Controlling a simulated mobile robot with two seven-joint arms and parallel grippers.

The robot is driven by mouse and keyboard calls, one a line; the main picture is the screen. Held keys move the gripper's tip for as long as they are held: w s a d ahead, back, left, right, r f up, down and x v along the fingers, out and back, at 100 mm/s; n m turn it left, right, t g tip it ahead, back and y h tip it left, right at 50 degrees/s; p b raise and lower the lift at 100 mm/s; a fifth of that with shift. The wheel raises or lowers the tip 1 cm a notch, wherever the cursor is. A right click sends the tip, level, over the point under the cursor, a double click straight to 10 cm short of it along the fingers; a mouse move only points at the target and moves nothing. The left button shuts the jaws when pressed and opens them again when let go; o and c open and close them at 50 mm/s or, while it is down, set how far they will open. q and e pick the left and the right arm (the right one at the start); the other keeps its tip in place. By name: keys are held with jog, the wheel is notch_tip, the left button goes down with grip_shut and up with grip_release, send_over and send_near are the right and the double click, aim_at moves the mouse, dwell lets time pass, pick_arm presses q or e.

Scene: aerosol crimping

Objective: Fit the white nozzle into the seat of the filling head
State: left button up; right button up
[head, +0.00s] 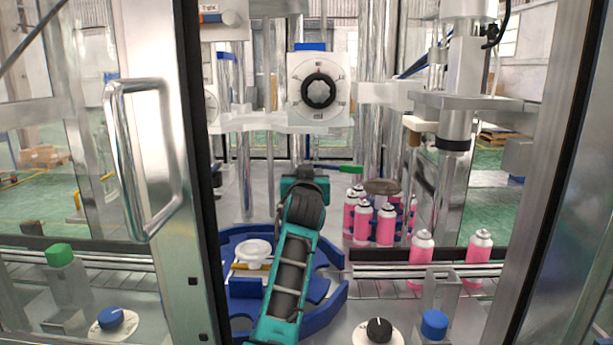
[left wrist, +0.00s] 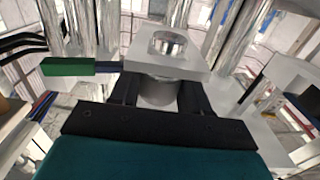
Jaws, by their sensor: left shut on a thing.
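My left arm reaches in from the bottom of the head view, and its wrist hides the fingers of the left gripper (head: 305,184) there. In the left wrist view, the two dark fingers of the left gripper (left wrist: 158,96) are shut on a pale cylindrical piece, which looks like the white nozzle (left wrist: 157,91). Its upper end meets or lies close to the underside of a white square block with a chrome ring, apparently the filling head (left wrist: 165,50). The seat is hidden, and I cannot tell whether the nozzle is inside it. My right gripper is out of view.
A green lever (head: 345,169) sticks out beside the gripper; it also shows in the left wrist view (left wrist: 68,67). A blue rotary fixture (head: 237,243) lies below left. Several pink cans (head: 364,222) stand at the right. The door with its handle (head: 147,160) flanks the left side.

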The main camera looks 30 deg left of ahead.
pick_arm(q)
jog(key=shift+f, duration=0.4)
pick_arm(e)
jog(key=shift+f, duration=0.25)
pick_arm(q)
jog(key=o, duration=1.2)
jog(key=shift+s, duration=0.1)
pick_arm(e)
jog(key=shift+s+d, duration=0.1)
